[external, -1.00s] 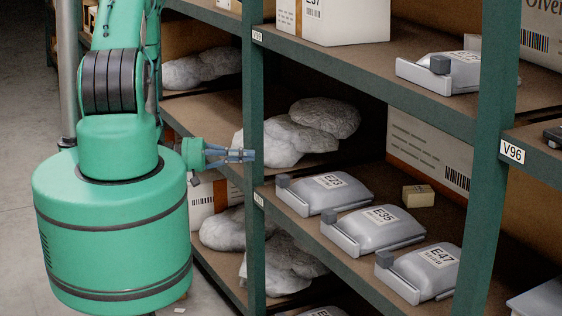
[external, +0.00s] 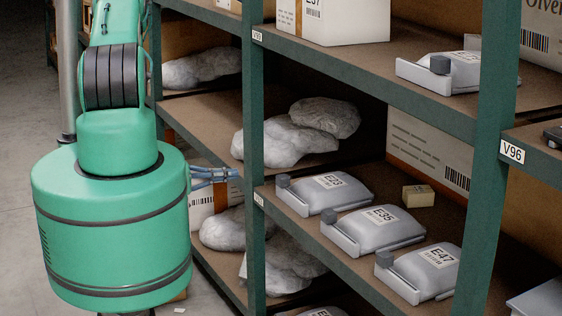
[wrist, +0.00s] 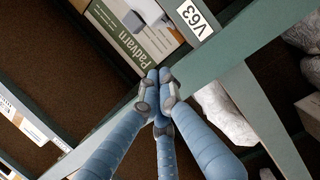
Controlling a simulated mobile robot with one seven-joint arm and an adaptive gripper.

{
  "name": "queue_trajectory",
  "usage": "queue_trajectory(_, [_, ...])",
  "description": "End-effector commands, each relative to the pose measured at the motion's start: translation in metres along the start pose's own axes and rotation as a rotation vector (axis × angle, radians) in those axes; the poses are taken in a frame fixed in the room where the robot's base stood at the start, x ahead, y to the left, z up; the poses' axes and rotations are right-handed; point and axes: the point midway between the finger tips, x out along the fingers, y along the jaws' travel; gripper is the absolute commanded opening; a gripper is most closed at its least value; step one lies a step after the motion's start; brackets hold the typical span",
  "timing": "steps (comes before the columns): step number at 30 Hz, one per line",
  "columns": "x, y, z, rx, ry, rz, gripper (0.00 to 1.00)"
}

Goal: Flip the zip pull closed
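Three grey pouches lie in a row on the middle shelf in the external view: E23 (external: 328,193), E35 (external: 375,229) and E47 (external: 426,272). Each has a pale bar along its front edge with a darker grey block on it, perhaps the zip pull: on E23 (external: 283,181), on E35 (external: 328,216) and on E47 (external: 384,258). My gripper (external: 237,173) is left of the green upright, apart from the pouches. In the wrist view its blue fingers (wrist: 159,88) come together at the tips, with nothing seen between them. No pouch is clear in the wrist view.
The green upright (external: 253,120) stands between my gripper and the pouches. A small tan box (external: 418,196) lies behind E35. Another grey pouch (external: 455,70) is on the upper shelf. A V63 label (wrist: 194,19) and a Padvarn box (wrist: 145,35) show in the wrist view.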

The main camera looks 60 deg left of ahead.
Motion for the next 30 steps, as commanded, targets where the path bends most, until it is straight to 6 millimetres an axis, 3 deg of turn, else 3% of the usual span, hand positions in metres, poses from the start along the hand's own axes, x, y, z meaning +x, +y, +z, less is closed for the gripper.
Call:
queue_trajectory(11, [0.022, 0.000, 0.000, 0.001, -0.003, 0.000, 0.00])
queue_trajectory(27, [0.101, 0.000, 0.001, 0.000, -0.004, 0.000, 0.00])
queue_trajectory(30, [0.104, 0.000, 0.014, -0.003, -0.001, 0.000, 0.00])
